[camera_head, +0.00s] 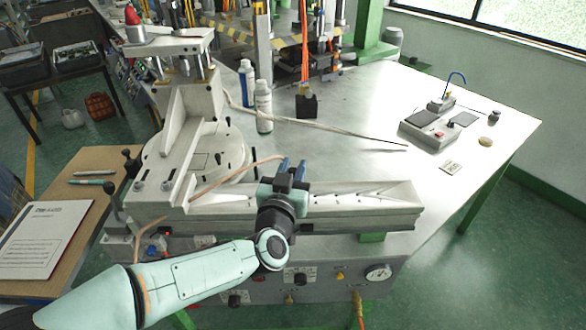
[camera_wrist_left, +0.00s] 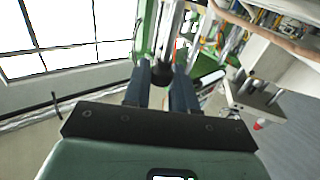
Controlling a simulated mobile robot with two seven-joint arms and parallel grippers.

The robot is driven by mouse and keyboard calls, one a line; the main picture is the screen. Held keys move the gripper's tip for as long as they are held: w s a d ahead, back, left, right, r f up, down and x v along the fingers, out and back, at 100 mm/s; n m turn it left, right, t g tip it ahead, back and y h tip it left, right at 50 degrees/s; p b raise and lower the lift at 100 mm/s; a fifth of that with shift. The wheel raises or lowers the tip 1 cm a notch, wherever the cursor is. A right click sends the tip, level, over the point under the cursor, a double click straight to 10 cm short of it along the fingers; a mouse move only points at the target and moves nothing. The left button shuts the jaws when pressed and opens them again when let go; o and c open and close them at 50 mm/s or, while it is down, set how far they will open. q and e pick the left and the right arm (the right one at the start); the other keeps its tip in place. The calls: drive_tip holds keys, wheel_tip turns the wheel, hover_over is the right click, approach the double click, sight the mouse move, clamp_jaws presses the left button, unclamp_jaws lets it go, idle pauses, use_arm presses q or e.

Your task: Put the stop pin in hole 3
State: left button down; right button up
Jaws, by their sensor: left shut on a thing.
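My left gripper (camera_head: 291,166) is at the long pale slotted rail (camera_head: 365,203), over its middle stretch, with its blue fingers pointing away from me. In the left wrist view, its fingers (camera_wrist_left: 161,88) are shut on a dark round knob (camera_wrist_left: 162,72), which I take for the head of the stop pin. The pin's shaft is hidden. Small dark holes (camera_head: 345,197) show along the rail to the right of the gripper. The gripper covers part of the rail, and I cannot tell which hole is hole 3. My right gripper is out of view.
A pale machine column (camera_head: 190,108) on a round base stands left of the gripper. Behind are a white bottle (camera_head: 264,108), a blue-white bottle (camera_head: 247,84) and a black block (camera_head: 307,105) on an orange cable. A grey device (camera_head: 432,130) sits right; the tabletop between is mostly clear.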

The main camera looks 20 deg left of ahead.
use_arm(q)
drive_tip(key=shift+f+b, duration=1.15)
drive_tip(key=shift+f, duration=0.35)
drive_tip(key=c, duration=0.8)
unclamp_jaws()
drive_tip(key=shift+s, duration=0.25)
drive_tip(key=s, duration=1.3)
drive_tip(key=shift+d+p, duration=0.2)
drive_tip(key=shift+p, duration=0.2)
drive_tip(key=shift+w, duration=0.1)
